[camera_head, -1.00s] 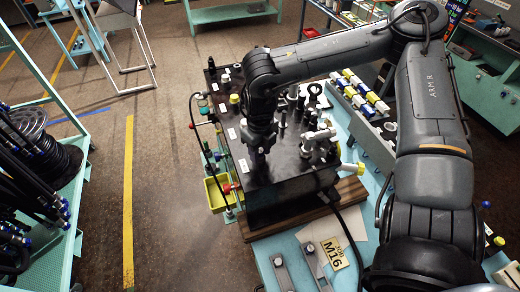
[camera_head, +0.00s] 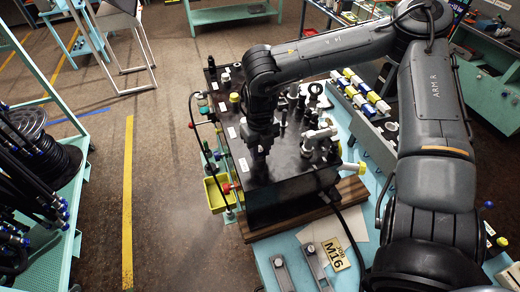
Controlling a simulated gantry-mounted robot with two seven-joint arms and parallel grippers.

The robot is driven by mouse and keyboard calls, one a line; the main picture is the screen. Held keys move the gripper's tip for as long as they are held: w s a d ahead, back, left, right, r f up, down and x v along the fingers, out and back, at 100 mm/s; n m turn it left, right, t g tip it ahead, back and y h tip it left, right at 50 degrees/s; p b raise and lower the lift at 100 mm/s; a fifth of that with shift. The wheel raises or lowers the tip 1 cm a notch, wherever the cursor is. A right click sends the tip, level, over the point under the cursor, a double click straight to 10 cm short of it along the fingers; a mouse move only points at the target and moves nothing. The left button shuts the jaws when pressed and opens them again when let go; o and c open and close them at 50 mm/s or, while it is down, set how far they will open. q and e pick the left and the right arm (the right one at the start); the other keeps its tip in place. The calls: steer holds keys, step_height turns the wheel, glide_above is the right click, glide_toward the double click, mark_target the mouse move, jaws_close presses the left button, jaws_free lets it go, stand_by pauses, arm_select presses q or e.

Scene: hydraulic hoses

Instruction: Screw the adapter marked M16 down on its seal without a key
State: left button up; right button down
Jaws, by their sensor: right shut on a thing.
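A black manifold block (camera_head: 290,200) stands on a wooden board (camera_head: 352,190) on the turquoise bench, with several fittings and adapters on its top. My right gripper (camera_head: 262,156) points down at the block's top, left of the middle. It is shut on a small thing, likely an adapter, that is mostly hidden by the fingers. A yellow card marked M16 (camera_head: 335,254) lies at the front of the bench. I cannot read marks on the adapters themselves. My left gripper is not in view.
A rack of yellow, white and blue parts (camera_head: 365,100) is to the right of the block. A yellow bin (camera_head: 216,194) hangs at its left. Black hoses (camera_head: 40,165) fill a shelf at far left.

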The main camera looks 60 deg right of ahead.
mark_target(260, 150)
steer(key=c, duration=0.8)
jaws_free()
step_height(260, 150, up, 11)
steer(key=shift+f+b, duration=0.1)
steer(key=shift+b, duration=0.45)
